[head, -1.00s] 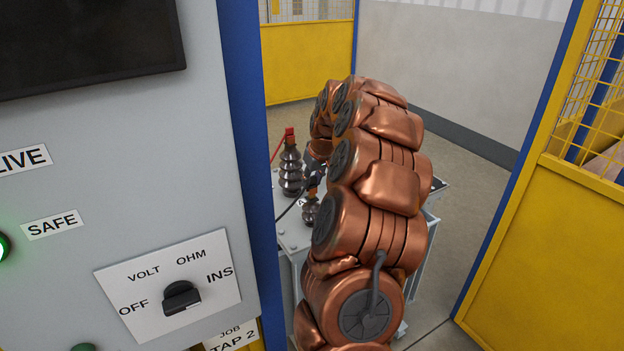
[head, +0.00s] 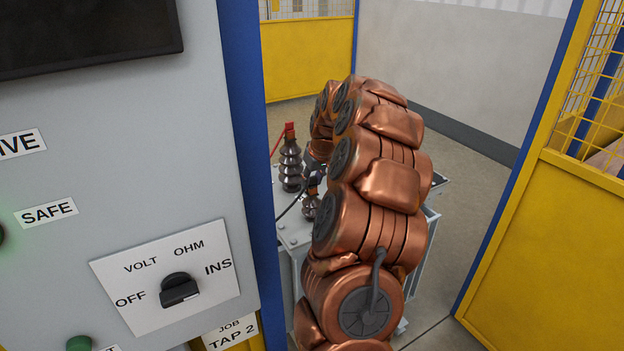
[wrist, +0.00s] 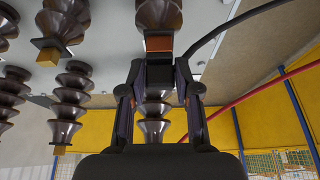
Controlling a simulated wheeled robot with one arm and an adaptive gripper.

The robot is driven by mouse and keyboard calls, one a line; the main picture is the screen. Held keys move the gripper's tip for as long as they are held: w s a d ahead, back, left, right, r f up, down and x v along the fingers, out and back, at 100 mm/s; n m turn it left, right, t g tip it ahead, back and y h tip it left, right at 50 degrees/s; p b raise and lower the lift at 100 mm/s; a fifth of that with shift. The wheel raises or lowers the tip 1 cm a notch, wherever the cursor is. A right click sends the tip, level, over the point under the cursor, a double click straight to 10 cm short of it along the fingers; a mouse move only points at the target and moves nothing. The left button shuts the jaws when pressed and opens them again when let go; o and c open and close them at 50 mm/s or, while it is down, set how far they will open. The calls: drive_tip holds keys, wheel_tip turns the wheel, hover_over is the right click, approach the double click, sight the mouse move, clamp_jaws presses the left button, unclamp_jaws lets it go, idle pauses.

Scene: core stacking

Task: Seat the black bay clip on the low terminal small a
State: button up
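My gripper (wrist: 158,78) is shut on the black bay clip (wrist: 159,74) in the wrist view, with a dark cable running from the clip to the upper right. Just above the clip in that picture is an orange-brown end piece (wrist: 159,43) on a dark ribbed bushing (wrist: 158,14); I cannot tell whether they touch. In the head view, a small ribbed bushing (head: 310,208) stands on the grey tank (head: 293,232) beside my arm. My arm hides most of the gripper and clip there. I cannot tell which bushing is small a.
Other ribbed bushings with brass ends (wrist: 60,53) stand left in the wrist view. A taller bushing (head: 290,168) bears a red clip (head: 289,130) with a red lead. A grey control panel (head: 120,180) stands close on the left, yellow fencing (head: 545,240) on the right.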

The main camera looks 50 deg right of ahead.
drive_tip(key=o, duration=0.4)
drive_tip(key=shift+r, duration=0.1)
drive_tip(key=v, duration=1.2)
idle(0.4)
